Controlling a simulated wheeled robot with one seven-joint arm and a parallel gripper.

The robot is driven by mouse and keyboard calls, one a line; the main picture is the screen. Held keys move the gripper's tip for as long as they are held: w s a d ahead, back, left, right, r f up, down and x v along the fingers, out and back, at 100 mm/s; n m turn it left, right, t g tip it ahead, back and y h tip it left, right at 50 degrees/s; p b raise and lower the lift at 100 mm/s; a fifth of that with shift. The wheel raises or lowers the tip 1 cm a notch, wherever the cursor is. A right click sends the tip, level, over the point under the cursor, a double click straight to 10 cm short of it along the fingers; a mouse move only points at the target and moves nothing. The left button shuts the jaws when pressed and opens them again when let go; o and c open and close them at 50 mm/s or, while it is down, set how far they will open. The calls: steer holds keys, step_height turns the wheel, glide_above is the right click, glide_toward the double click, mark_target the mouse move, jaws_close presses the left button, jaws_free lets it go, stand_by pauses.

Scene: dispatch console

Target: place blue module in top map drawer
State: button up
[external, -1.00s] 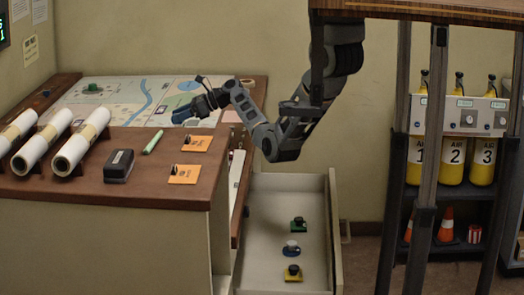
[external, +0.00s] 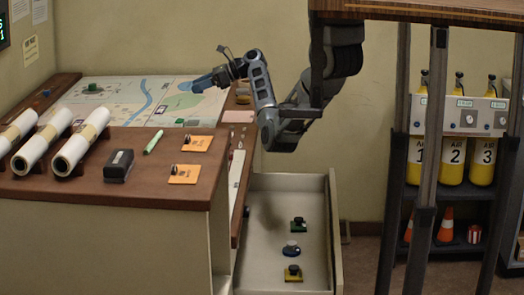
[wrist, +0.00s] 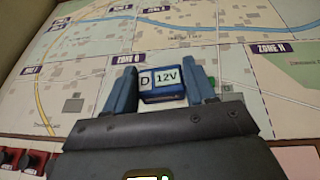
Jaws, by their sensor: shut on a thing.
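In the wrist view a blue module (wrist: 165,97) with a white label reading "D 12V" sits between the two fingers of my gripper (wrist: 162,80), which is shut on it. An open drawer (external: 268,190) sticks out of the console to the right of my gripper and lower. It holds a green module (external: 298,225), a round blue piece (external: 291,250) and a yellow module (external: 293,274).
Rolled charts (external: 80,148), a black box (external: 118,166), a green marker (external: 153,142) and two orange cards (external: 185,174) lie on the console top. A small green piece (external: 93,87) stands on the map. A shelf with yellow air cylinders (external: 453,160) is at right.

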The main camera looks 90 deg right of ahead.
steer(key=s+a+f+m+g+h+b, duration=0.15)
steer(key=s+m+h, duration=0.45)
steer(key=s, duration=1.5)
steer(key=s+a+m+g+h+b, duration=0.1)
steer(key=s+a+m+h, duration=0.1)
steer(key=s+a, duration=0.4)
steer(key=s+a+m+g+h+b, duration=0.1)
steer(key=s+a+m+g+h, duration=0.15)
steer(key=s, duration=0.65)
steer(key=t+b, duration=0.1)
glide_above(269, 226)
steer(key=shift+h, duration=0.25)
step_height(269, 226, down, 38)
steer(key=shift+s+a+r, duration=0.1)
steer(key=shift+a, duration=0.05)
steer(key=shift+f+b, duration=1.05)
steer(key=shift+f, duration=0.9)
steer(key=shift+f, duration=0.1)
